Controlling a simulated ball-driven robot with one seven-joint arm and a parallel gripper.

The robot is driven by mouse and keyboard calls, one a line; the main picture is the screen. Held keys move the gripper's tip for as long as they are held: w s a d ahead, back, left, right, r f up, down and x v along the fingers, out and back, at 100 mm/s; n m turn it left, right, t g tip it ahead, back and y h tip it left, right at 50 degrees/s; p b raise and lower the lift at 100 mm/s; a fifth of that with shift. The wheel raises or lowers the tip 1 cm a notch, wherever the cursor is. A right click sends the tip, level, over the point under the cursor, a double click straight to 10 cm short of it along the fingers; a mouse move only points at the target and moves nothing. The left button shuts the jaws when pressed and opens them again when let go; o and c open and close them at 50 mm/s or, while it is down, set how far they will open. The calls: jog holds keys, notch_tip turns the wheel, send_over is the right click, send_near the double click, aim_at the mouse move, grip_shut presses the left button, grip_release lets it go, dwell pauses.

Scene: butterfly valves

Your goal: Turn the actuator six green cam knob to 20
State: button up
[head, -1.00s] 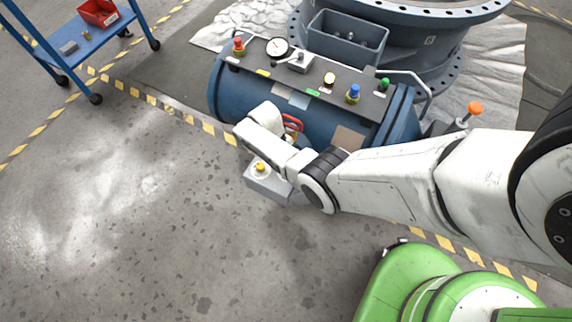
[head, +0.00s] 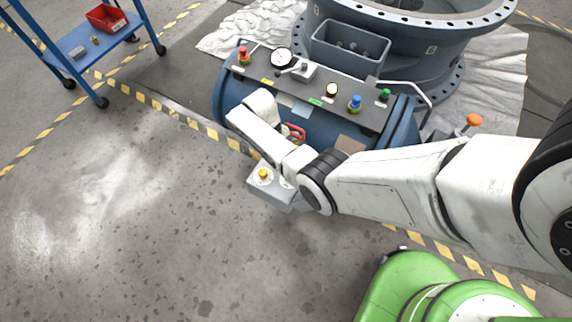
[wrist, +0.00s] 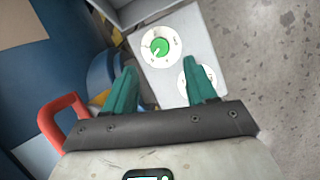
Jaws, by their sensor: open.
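In the wrist view a green knob (wrist: 160,47) sits in a round white dial on a pale grey box face (wrist: 200,40). The dial's numbers are too small to read. My gripper (wrist: 161,85) has two teal fingers spread apart, with nothing between them. The knob lies beyond the fingertips, apart from them. A second white dial (wrist: 183,88) is partly hidden behind the right finger. In the head view a grey box (head: 270,192) with a yellow knob (head: 263,174) stands just below my wrist; my fingers are hidden there.
A blue cylinder actuator (head: 232,95) carries a dark panel with a gauge, coloured buttons and another green knob (head: 384,94). A red handle (wrist: 62,122) is close at left of my gripper. A blue cart (head: 80,55) stands far left. Open floor lies at lower left.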

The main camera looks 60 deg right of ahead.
jog(key=shift+v, duration=1.65)
